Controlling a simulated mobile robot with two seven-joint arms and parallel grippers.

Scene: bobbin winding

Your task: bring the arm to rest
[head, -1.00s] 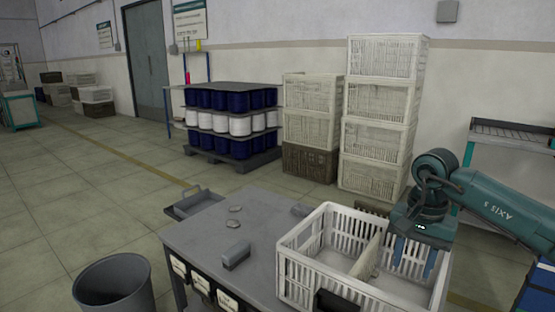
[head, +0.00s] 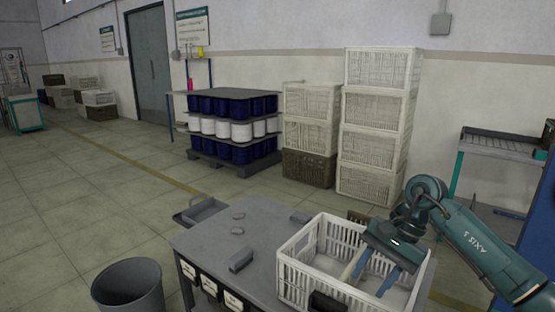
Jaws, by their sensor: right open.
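My right gripper (head: 374,276) comes in from the right on a teal arm and hangs over the white crate (head: 296,275). Its two blue fingers are apart, with nothing seen between them. The fingertips reach down in front of the crate's inside; whether they touch anything is unclear. The crate stands on the grey table (head: 208,240) and has a pale divider (head: 352,264) inside, partly hidden by the gripper. My left gripper is not in view.
A grey block (head: 241,260) and two small flat pieces (head: 238,227) lie on the table. A grey bin (head: 128,287) stands at the left. Stacked crates (head: 376,115) and a spool pallet (head: 232,127) stand behind. A shelf rack (head: 500,147) is at the right.

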